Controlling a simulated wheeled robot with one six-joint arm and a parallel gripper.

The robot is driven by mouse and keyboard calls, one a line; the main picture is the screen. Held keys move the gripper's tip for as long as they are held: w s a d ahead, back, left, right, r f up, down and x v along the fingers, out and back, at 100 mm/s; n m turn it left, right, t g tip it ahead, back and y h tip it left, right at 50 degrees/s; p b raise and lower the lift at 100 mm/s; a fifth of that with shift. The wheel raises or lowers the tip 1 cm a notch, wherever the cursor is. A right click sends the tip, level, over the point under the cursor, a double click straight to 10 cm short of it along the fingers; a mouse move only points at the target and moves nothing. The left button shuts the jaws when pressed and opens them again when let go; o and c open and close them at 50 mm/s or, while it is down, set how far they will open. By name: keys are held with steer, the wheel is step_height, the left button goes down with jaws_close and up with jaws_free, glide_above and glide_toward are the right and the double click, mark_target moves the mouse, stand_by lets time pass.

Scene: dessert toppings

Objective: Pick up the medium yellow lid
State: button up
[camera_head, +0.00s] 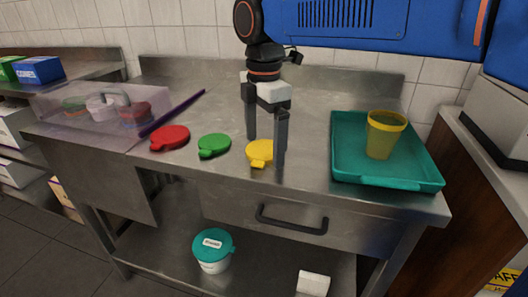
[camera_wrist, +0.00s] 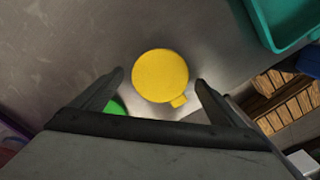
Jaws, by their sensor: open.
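The yellow lid (camera_head: 260,153) is a flat round disc with a small tab, lying on the steel counter near its front edge. In the wrist view the yellow lid (camera_wrist: 160,75) shows whole, just beyond the fingertips and between their lines. My gripper (camera_head: 266,140) is open and empty, pointing down over the lid, with one finger partly in front of the lid's right side. In the wrist view my gripper (camera_wrist: 160,80) has its fingers spread to either side of the lid. I cannot tell the exact height of the fingertips above the counter.
A green lid (camera_head: 214,146) and a red lid (camera_head: 170,138) lie left of the yellow one. A teal tray (camera_head: 400,183) holding a yellow cup (camera_head: 384,136) stands at the right. A clear box (camera_head: 85,105) with a purple edge is at the left. The counter behind is clear.

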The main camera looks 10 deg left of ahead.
steer(key=c, duration=1.1)
